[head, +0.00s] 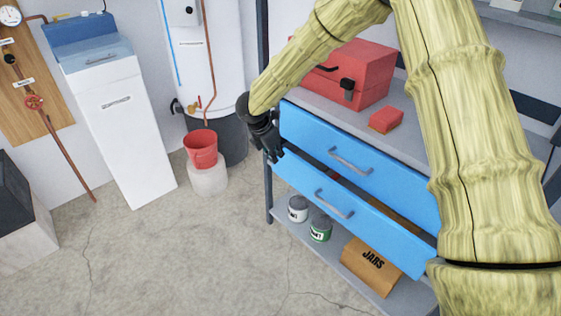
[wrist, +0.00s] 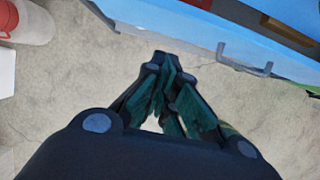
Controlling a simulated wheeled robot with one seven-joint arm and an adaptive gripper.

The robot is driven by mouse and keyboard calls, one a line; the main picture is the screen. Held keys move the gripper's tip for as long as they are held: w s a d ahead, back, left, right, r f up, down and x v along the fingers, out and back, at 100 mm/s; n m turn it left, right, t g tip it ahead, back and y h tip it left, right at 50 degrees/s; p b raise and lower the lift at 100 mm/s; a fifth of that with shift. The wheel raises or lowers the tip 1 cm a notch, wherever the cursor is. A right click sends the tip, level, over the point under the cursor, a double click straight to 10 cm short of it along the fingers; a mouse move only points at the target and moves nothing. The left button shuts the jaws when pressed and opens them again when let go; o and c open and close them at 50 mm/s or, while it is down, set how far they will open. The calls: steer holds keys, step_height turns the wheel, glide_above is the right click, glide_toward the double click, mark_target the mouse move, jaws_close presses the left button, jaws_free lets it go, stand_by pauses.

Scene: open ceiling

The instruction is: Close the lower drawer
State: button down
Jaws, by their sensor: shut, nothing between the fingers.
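The lower drawer (head: 374,232) has a blue front with a grey handle (head: 334,204) and stands out from the shelf unit, with a dark gap behind its top edge. The upper drawer (head: 392,182), also blue with a grey handle, is above it. My gripper (head: 275,156) is at the left end of the drawers, near the lower drawer's top left corner; I cannot tell if it touches. In the wrist view my gripper (wrist: 165,65) is shut and empty over the floor, with a blue drawer front and its handle (wrist: 244,61) beyond to the right.
Paint cans (head: 320,229) and a cardboard box (head: 370,267) sit on the bottom shelf. A red toolbox (head: 372,72) and a small red box (head: 386,120) are on top. A red bucket (head: 201,149) stands to the left. The concrete floor (head: 180,255) in front is clear.

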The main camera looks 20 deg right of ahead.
step_height(320, 180, up, 2)
steer(key=n+t+h+b, duration=0.6)
steer(key=n+h+b, duration=0.9)
steer(key=b, duration=1.5)
glide_toward(324, 178)
steer(key=d+n+y+b, duration=0.1)
steer(key=b, duration=0.1)
steer(key=w+d+r+n+b, duration=0.1)
steer(key=d+b, duration=0.1)
steer(key=w+d+y+b, duration=0.1)
steer(key=d, duration=0.1)
steer(key=shift+w+d+r+n+y+b, duration=0.1)
steer(key=shift+d+r+n+y+b, duration=0.05)
steer(key=shift+r+n+y+b, duration=0.2)
steer(key=shift+w+d+r, duration=0.1)
steer(key=shift+w+d, duration=0.15)
steer(key=shift+d, duration=0.25)
